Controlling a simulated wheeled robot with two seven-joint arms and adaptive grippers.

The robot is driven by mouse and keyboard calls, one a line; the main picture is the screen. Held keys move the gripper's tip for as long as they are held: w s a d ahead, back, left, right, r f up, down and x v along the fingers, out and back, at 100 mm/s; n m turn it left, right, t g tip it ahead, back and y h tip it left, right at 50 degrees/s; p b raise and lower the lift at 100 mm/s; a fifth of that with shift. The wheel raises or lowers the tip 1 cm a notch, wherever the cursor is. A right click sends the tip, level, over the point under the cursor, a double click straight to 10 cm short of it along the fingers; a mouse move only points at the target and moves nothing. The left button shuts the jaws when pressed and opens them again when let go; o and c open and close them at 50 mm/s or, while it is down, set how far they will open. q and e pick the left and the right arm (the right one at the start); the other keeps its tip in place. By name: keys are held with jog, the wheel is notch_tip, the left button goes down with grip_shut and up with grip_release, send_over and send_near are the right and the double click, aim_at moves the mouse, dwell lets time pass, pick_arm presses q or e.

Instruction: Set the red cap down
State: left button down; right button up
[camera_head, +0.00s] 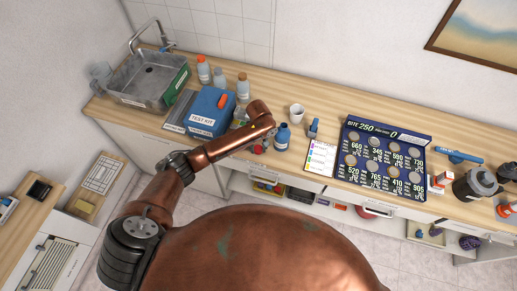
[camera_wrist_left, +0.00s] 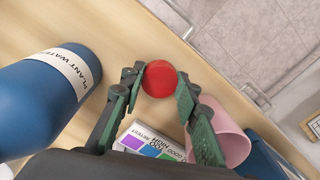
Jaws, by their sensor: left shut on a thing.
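The red cap (camera_wrist_left: 159,78) sits between the two fingertips of my left gripper (camera_wrist_left: 157,84) in the left wrist view, and the gripper is shut on it. In the head view, the red cap (camera_head: 258,149) shows as a small spot beside my left gripper (camera_head: 254,143), near the counter's front edge. I cannot tell whether the cap touches the counter (camera_wrist_left: 110,25). A blue bottle labelled as plant water (camera_wrist_left: 45,95) is close to the left finger; a blue bottle (camera_head: 282,137) stands right of the gripper in the head view. My right gripper is not in view.
A pink cup (camera_wrist_left: 231,143) is close to the right finger. A colour chart (camera_head: 320,155) lies right of the blue bottle, before a dark numbered board (camera_head: 382,160). A blue test kit box (camera_head: 211,112) stands left of the gripper. Bare wood lies behind the white cup (camera_head: 296,113).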

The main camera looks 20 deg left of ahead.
aim_at(258, 149)
pick_arm(q)
jog(key=shift+f, duration=0.55)
jog(key=c, duration=1.5)
grip_release()
jog(key=shift+f, duration=0.1)
notch_tip(258, 149, up, 12)
